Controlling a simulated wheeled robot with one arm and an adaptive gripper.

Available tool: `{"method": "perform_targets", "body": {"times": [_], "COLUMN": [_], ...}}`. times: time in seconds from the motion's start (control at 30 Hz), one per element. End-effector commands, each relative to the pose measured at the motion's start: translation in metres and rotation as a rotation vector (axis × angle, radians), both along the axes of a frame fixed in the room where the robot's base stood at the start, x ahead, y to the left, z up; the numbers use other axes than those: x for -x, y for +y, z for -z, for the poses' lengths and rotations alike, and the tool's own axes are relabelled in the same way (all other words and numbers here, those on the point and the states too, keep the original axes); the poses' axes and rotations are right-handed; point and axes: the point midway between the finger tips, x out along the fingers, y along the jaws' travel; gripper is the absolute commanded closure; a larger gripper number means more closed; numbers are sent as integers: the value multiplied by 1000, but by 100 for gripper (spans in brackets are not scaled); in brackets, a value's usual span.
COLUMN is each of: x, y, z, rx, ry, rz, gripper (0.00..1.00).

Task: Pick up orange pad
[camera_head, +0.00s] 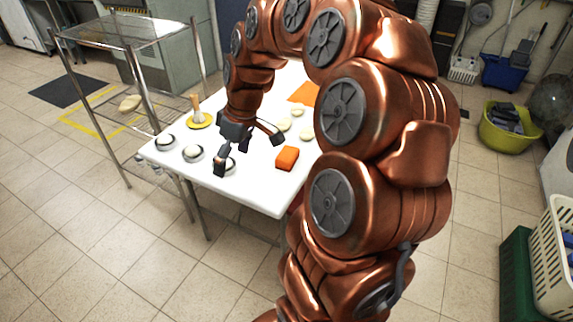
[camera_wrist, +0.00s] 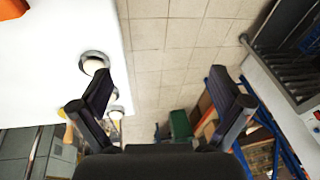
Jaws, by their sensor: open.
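The orange pad (camera_head: 287,157) is a small thick block on the white table (camera_head: 255,192), near its front right edge. In the wrist view an orange patch (camera_wrist: 70,8) shows at the top left, on the white surface, cut off by the frame. My gripper (camera_head: 246,158) is open above the table, left of the pad and apart from it. In the wrist view my gripper (camera_wrist: 165,92) has its two fingers spread wide with nothing between them, over the floor past the table edge.
A flat orange sheet (camera_head: 304,93) lies farther back, partly behind my arm. Several jars with pale contents, one being this jar (camera_head: 193,153), line the table's left front. A yellow dish (camera_head: 200,121) and pale round pieces (camera_head: 284,124) are also on it. A metal rack (camera_head: 137,75) stands left.

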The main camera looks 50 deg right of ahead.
Motion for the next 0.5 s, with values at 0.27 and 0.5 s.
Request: {"method": "perform_targets", "body": {"times": [0.27,0.5], "x": [-40,-34], "y": [-137,-229], "z": [57,94], "rx": [13,64], "ry": [-141,-206], "rz": [9,29], "gripper": [0,0]}}
